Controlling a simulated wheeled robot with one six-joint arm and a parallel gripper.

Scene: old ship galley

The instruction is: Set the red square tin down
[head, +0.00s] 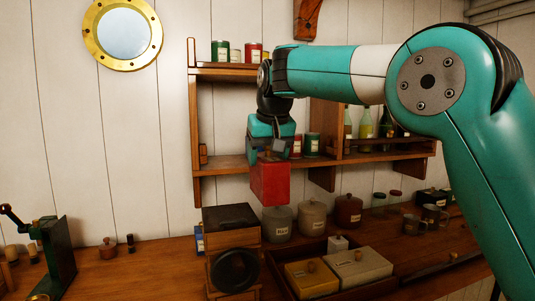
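The red square tin (270,184) hangs in the air in the head view, a little left of a row of lidded canisters. My gripper (270,156) points down and is shut on the top of the tin. The tin is slightly tilted in the picture. It appears above and to the right of a dark-topped wooden grinder box (233,248) on the counter (155,272). The gap between the tin and the things below is hard to judge. My gripper's fingertips are partly hidden at the tin's top.
Lidded canisters (312,217) stand behind. A wooden tray (345,291) holds a yellow box (311,278) and a cream box (358,268). Mugs (433,216) stand at right. A green hand-cranked machine (57,257) stands at left. Shelves (225,163) rise behind. The counter's left middle is mostly clear.

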